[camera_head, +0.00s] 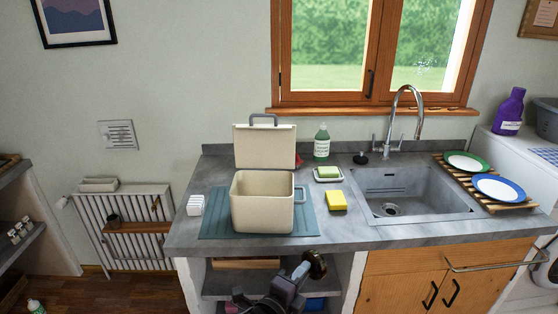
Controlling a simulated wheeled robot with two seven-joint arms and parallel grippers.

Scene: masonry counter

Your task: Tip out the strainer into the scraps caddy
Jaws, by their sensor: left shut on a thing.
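The cream scraps caddy (262,213) stands on a teal mat (214,222) on the counter. Its lid (265,146) is open and upright at the back. My left gripper (303,273) is low in front of the counter's front edge, below and to the right of the caddy. It is shut on a small round dark, brass-coloured thing, which looks like the strainer (318,264). What is inside the strainer cannot be made out, nor can the caddy's inside be seen clearly. My right gripper is not in view.
A yellow sponge (336,200), a soap dish with green soap (328,173) and a green bottle (321,142) stand right of the caddy. The sink (410,192) and a plate rack (490,183) lie further right.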

